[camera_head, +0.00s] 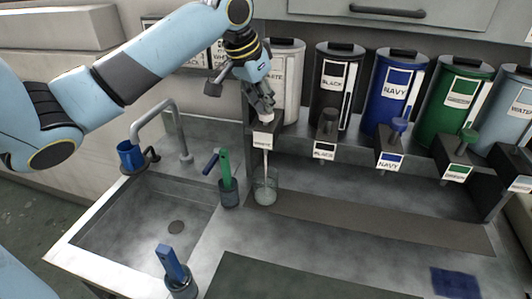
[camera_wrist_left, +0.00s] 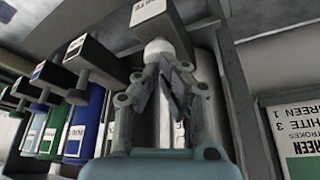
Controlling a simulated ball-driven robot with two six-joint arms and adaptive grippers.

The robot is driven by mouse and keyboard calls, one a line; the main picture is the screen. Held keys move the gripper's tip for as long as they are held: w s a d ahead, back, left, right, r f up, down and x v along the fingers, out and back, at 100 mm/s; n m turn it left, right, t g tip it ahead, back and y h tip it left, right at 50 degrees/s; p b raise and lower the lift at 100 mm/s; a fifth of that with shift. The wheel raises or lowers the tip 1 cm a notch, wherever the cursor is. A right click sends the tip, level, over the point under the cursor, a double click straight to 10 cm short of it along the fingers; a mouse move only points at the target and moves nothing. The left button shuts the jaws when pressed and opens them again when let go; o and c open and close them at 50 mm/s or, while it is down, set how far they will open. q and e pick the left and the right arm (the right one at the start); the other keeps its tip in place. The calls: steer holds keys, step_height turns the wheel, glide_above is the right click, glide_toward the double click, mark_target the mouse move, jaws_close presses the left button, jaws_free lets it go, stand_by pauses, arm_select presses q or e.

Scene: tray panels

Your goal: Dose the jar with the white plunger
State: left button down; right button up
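The glass jar (camera_head: 265,188) stands upright under the white dispenser's spout, and a thin pale stream runs down from the spout into it. Pale liquid shows in the jar. The white plunger (camera_head: 266,115) is the pale knob on top of the dispenser labelled white; it also shows in the left wrist view (camera_wrist_left: 158,47). My left gripper (camera_head: 264,105) is above it, its fingertips close together and touching the knob, which sits beyond the tips rather than between the fingers. My right gripper is out of view.
Black (camera_head: 328,120), navy (camera_head: 398,126) and green (camera_head: 467,136) plungers stand to the right, with labelled canisters behind. A cup with a green-handled tool (camera_head: 228,190) stands left of the jar, beside the sink (camera_head: 130,232). A blue-handled tool (camera_head: 172,262) stands in front. A dark blue cloth (camera_head: 455,283) lies front right.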

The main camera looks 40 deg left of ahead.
arm_select(q)
steer(key=shift+s, duration=0.1)
steer(key=shift+r+p, duration=1.05)
steer(key=shift+r, duration=0.95)
